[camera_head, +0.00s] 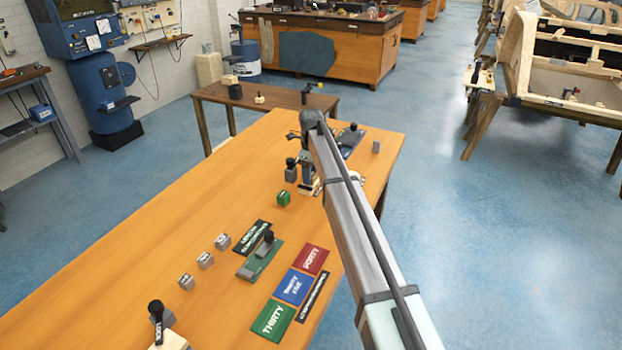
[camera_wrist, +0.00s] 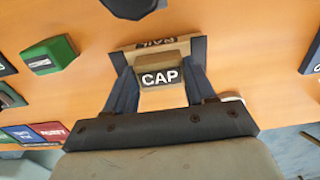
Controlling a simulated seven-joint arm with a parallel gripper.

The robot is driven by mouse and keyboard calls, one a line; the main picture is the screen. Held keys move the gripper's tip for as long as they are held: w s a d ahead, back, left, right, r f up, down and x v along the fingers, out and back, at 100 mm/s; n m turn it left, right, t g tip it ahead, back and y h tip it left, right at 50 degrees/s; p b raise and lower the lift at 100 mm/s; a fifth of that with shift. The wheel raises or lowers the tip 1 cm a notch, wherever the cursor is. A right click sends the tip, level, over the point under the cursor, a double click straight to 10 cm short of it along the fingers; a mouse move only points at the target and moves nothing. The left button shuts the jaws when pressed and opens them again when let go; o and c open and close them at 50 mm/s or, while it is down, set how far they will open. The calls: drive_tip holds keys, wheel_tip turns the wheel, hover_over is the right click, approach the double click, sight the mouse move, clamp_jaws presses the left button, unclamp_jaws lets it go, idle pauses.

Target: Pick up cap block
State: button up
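The cap block (camera_wrist: 160,78) is a small tan block with a white-on-dark "CAP" label. In the wrist view it sits between the two fingers of my gripper (camera_wrist: 160,84), one dark blue finger on each side. The fingers look close to its sides, but I cannot tell whether they touch it. In the head view my gripper (camera_head: 308,180) is low over the far part of the orange table (camera_head: 150,235), and the arm and fingers largely hide the block.
A green block (camera_head: 284,198) stands left of my gripper, and a grey block with a black knob (camera_head: 291,172) is close by. Several small grey labelled blocks (camera_head: 205,260) and coloured number cards (camera_head: 292,287) lie nearer. A small grey block (camera_head: 376,147) stands near the right edge.

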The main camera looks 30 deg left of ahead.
drive_tip(key=c, duration=0.5)
drive_tip(key=shift+c, duration=0.2)
drive_tip(key=shift+r, duration=0.15)
